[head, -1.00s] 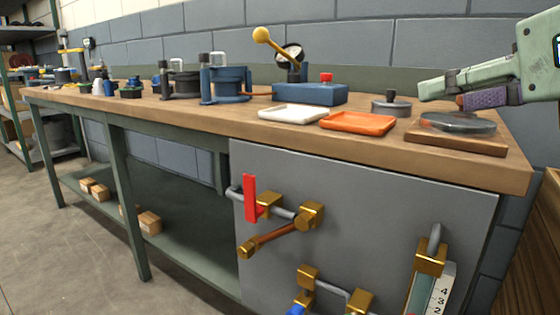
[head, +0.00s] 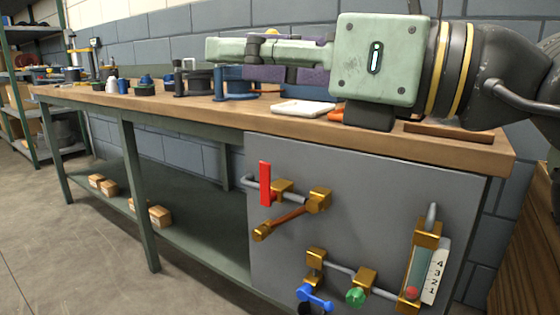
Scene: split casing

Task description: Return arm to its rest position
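My gripper (head: 226,60) is pale green with purple pads. It reaches in from the right across the upper part of the head view, with its fingers pointing left over the workbench (head: 225,119). I see the fingers from the side, and whether they are apart or closed is unclear. No held object can be made out. My wrist and arm fill the upper right.
A wooden board (head: 450,132) is at the right end. A grey panel (head: 370,185) below carries pipes, valves and a red handle (head: 265,183).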

